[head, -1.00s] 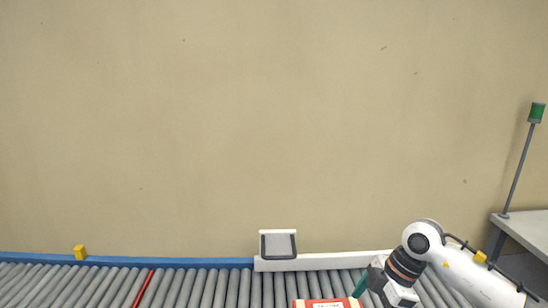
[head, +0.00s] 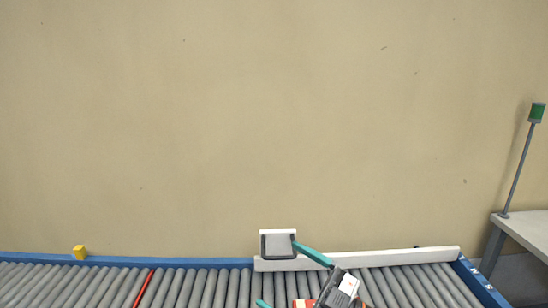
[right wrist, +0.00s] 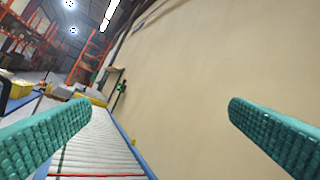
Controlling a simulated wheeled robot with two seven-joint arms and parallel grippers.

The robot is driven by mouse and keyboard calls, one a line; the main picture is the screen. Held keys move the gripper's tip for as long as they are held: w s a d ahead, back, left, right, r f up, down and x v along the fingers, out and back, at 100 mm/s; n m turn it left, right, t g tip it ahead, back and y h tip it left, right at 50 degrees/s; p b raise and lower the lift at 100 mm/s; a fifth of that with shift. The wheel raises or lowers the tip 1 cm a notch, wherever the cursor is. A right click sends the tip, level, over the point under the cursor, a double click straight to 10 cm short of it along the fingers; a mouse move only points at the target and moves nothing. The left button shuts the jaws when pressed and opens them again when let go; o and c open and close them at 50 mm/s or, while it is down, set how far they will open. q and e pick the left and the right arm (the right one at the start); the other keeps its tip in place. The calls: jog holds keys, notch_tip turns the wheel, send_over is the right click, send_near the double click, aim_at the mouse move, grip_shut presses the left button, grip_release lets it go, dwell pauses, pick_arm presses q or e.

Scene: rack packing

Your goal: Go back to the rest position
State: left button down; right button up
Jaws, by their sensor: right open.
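My right gripper (head: 276,273) is in the lower middle of the head view, its two teal fingers spread wide and pointing left. My left gripper is not in view.
A roller conveyor (head: 205,287) with a blue rail (head: 120,261) runs along the bottom. A white guide with a grey-faced block (head: 277,244) stands behind it. A grey table (head: 525,230) with a green-topped pole (head: 520,165) is at right. The wall above is bare.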

jog(key=w+d+f+m+t+h, duration=0.2)
jog(key=d+f+m+t+h, duration=0.2)
jog(key=d+m+t+h, duration=0.75)
jog(key=s+d+f+m+g+h, duration=0.3)
jog(key=f+g+h, duration=0.1)
jog(key=f, duration=0.3)
jog(key=s+d+f+m+g+h, duration=0.3)
jog(key=f+g+h, duration=0.1)
jog(key=f, duration=0.3)
jog(key=s+f+n+g, duration=0.1)
jog(key=s+f+g, duration=0.45)
jog(key=s, duration=0.45)
jog(key=s+f+n+g, duration=0.1)
jog(key=s+f+g, duration=0.4)
jog(key=s, duration=0.4)
notch_tip(320, 180, down, 29)
jog(key=s+b, duration=0.1)
jog(key=b, duration=0.2)
jog(key=s+d+f+g+b, duration=0.1)
jog(key=s+d+f, duration=0.2)
jog(key=s+f, duration=1.3)
notch_tip(320, 180, down, 2)
jog(key=shift+s+f+g+b, duration=0.1)
jog(key=shift+s+g+b, duration=0.25)
jog(key=shift+g+b, duration=0.05)
